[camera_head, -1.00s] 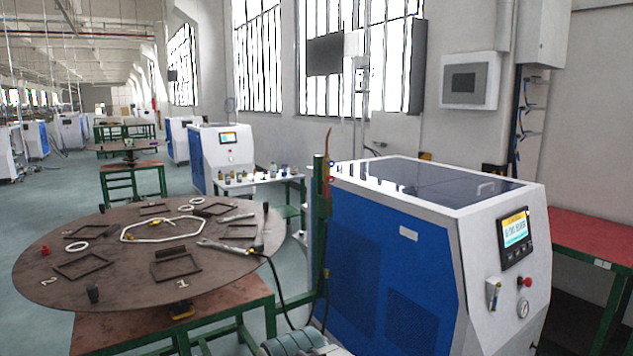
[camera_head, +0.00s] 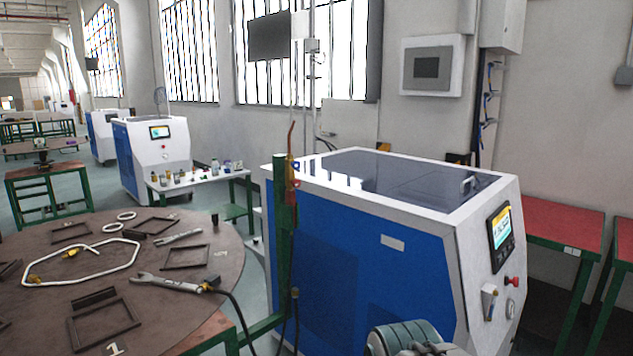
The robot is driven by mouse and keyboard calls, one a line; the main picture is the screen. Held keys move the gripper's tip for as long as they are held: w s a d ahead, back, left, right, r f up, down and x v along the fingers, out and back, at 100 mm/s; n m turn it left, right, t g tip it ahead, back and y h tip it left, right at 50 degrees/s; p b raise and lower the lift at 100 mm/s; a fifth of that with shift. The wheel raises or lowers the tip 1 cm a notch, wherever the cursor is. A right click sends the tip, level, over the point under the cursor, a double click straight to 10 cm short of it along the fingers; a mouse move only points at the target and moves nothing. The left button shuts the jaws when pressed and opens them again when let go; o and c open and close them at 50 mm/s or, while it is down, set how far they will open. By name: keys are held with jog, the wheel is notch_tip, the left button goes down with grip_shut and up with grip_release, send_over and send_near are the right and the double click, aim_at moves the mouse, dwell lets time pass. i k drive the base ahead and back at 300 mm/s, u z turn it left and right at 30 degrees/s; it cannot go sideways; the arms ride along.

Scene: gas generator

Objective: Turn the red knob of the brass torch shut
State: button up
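The torch (camera_head: 291,172) stands upright at the top of a green post (camera_head: 283,235), left of the blue and white generator. Its thin copper-coloured tube (camera_head: 292,137) points up. Its body shows brass and red, and small red parts show near its middle. They are too small to tell which is the knob or how it is turned. Part of my own arm (camera_head: 403,338) shows at the bottom edge, well below and right of the torch. My gripper is not in view.
The blue and white generator (camera_head: 345,235) fills the middle right, close to the post. A round brown table (camera_head: 190,275) with frames, a wrench-like tool and a white loop lies to the left. A black hose (camera_head: 240,315) hangs from it. Red-topped benches (camera_head: 560,225) stand at the right.

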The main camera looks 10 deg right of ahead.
aim_at(295, 183)
jog(key=u, duration=0.3)
jog(key=i, duration=0.95)
jog(key=u, duration=0.7)
